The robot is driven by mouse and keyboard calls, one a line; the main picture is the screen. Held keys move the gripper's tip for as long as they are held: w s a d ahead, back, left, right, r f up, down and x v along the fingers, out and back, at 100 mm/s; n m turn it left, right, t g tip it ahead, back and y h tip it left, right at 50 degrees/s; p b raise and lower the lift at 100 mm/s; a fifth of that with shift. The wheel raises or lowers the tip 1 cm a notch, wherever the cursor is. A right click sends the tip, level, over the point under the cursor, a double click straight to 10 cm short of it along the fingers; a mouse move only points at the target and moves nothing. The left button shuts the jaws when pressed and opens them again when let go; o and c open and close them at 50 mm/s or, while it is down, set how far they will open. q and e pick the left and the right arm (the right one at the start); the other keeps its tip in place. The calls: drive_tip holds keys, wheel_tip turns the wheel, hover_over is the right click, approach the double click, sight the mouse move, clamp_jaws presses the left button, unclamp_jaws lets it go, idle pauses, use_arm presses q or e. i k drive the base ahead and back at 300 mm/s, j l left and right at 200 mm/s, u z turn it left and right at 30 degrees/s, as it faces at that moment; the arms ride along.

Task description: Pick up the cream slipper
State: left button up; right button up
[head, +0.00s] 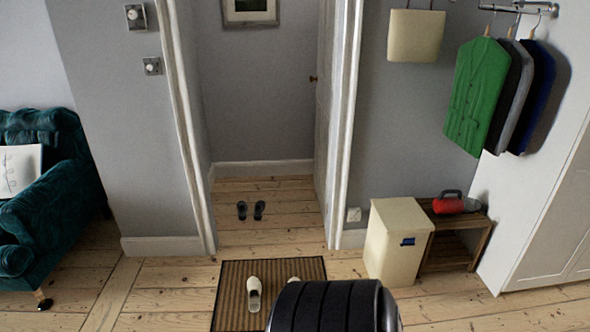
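One cream slipper (254,294) lies on the brown striped mat (234,276) in front of the doorway. A second cream slipper (293,280) lies to its right, with only its tip showing. The rest of it is hidden behind a dark rounded part of my own body at the bottom of the head view. Neither of my grippers is in view.
A pair of dark slippers (251,211) lies on the floorboards inside the open doorway. A cream bin (397,243) and a low wooden bench (450,251) with a red item on it stand right of the doorway. A teal armchair (52,205) stands at left. Bare floor lies between the armchair and the mat.

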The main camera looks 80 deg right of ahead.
sight(253, 286)
drive_tip(key=z, duration=2.05)
drive_tip(key=i+j+z, duration=0.1)
